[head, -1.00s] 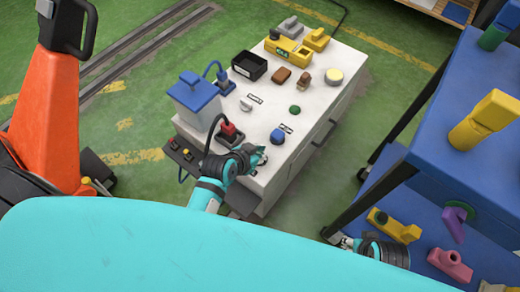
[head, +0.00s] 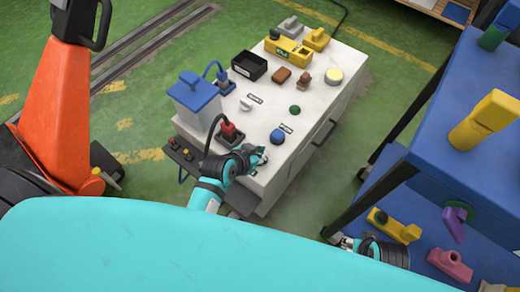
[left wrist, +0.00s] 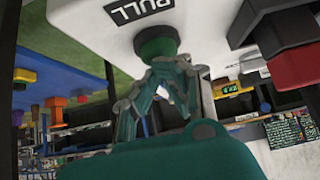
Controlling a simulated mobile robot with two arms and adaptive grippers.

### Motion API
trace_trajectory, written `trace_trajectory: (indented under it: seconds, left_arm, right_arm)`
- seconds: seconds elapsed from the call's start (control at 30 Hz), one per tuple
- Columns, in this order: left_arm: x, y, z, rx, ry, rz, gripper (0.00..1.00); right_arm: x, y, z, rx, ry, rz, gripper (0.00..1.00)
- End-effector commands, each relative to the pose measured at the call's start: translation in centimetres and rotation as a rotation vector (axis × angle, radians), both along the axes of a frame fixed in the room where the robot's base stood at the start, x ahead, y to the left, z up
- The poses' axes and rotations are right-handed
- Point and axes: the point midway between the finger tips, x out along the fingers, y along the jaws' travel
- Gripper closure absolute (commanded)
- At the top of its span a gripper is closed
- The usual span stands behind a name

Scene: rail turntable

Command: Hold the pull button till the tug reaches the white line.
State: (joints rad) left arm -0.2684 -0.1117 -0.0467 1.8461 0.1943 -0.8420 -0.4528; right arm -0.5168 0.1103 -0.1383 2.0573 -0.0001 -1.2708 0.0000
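In the left wrist view a green button (left wrist: 155,42) sits on a white surface beside a black label reading PULL (left wrist: 140,8). My left gripper (left wrist: 166,66) has its fingertips drawn together right at the button, seemingly touching it. In the head view my left gripper (head: 262,156) is at the near edge of the white cabinet top (head: 310,85), and that button is hidden or not distinguishable there. My right gripper (head: 344,243) is low beside the blue cart; its fingers are too small to judge. I cannot identify the tug for certain, and I see no white line.
An orange machine (head: 50,110) stands left, near rails (head: 150,40). The blue cart (head: 450,110) stands right.

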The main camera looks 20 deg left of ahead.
Motion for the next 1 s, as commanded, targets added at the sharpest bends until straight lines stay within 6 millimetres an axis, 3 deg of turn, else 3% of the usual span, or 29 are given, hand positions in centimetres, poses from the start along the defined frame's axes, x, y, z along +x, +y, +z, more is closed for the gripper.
trace_trajectory:
  seconds: [0.03,0.77,1.0]
  left_arm:
    - [-0.7,0.0,-0.9,0.002,0.025,-0.004,1.00]
    - [-0.7,0.0,-0.8,0.002,0.025,-0.004,1.00]
    - [-2.2,0.6,1.0,0.004,0.020,-0.003,1.00]
  right_arm:
    - [0.0,0.0,-0.1,0.000,0.000,0.000,0.63]
    - [0.1,-0.1,0.0,-0.002,-0.001,0.001,0.63]
    - [0.1,-0.1,0.0,-0.001,-0.001,0.001,0.63]
